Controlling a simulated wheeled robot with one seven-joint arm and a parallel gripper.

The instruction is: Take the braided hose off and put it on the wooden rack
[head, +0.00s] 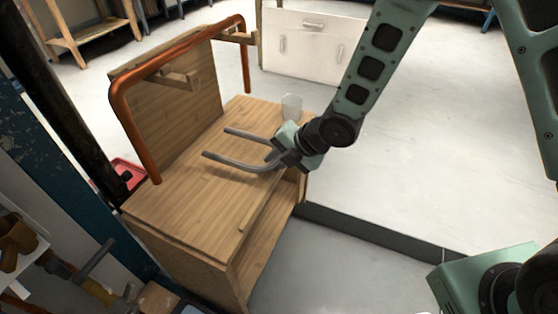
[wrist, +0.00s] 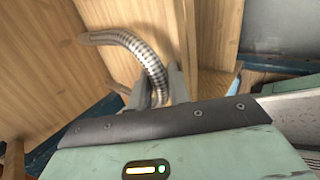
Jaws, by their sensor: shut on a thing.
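The braided hose (head: 240,167) is a grey, bent length in the head view, with its free ends pointing left above the wooden bench top. My gripper (head: 274,157) is shut on it near the bend. In the wrist view the ribbed metal hose (wrist: 138,46) curves up and left from between my fingers (wrist: 160,88). The wooden rack (head: 185,107) is an upright board with pegs at the back of the bench. Whether the hose touches the bench top cannot be told.
A copper pipe (head: 180,61) bent in a U hangs over the rack's pegs (head: 180,80). A clear cup (head: 291,106) stands at the bench's back right corner. The bench top (head: 175,195) is bare at the front. Tools lie at lower left.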

